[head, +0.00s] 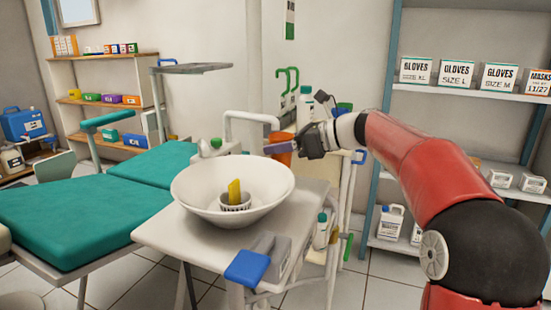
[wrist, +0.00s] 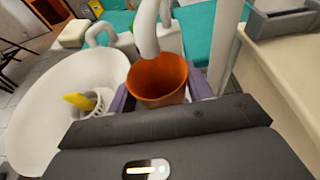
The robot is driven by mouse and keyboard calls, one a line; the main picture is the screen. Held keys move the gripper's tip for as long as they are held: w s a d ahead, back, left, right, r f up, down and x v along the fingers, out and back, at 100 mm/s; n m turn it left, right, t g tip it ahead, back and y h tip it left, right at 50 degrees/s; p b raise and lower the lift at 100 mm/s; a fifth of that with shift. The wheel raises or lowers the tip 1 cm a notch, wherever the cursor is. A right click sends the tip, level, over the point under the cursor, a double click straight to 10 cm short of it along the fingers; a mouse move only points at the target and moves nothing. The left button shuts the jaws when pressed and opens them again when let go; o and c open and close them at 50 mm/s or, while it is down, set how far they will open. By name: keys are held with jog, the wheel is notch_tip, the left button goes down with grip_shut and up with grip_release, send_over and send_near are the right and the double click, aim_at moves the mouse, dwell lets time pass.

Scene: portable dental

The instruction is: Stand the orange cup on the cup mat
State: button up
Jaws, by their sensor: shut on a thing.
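The orange cup (head: 283,152) is between the fingers of my gripper (head: 281,147), beside the tap at the back right of the white bowl. In the wrist view the cup (wrist: 158,78) is seen from above, with its open mouth up. A finger of my gripper (wrist: 160,92) lies on each side of it, shut on it. The curved white spout (wrist: 148,35) hangs at the cup's far rim; I cannot tell if they touch. I cannot make out the cup mat in either view, nor what is under the cup.
The wide white bowl (head: 205,212) with a yellow piece (head: 234,191) in its middle stands left of the cup. A white pole (wrist: 224,40) rises right of it. A blue-ended grey holder (head: 247,267) is at the unit's front.

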aim_at(276, 158)
jog(key=shift+a, duration=0.15)
jog(key=f, duration=0.1)
jog(key=f+b, duration=0.1)
jog(key=a+f, duration=0.1)
jog(key=shift+w+b, duration=0.25)
jog(key=shift+b, duration=0.05)
jog(key=shift+f, duration=0.25)
jog(key=shift+f, duration=0.15)
jog(key=o, duration=0.7)
jog(key=shift+o, duration=0.2)
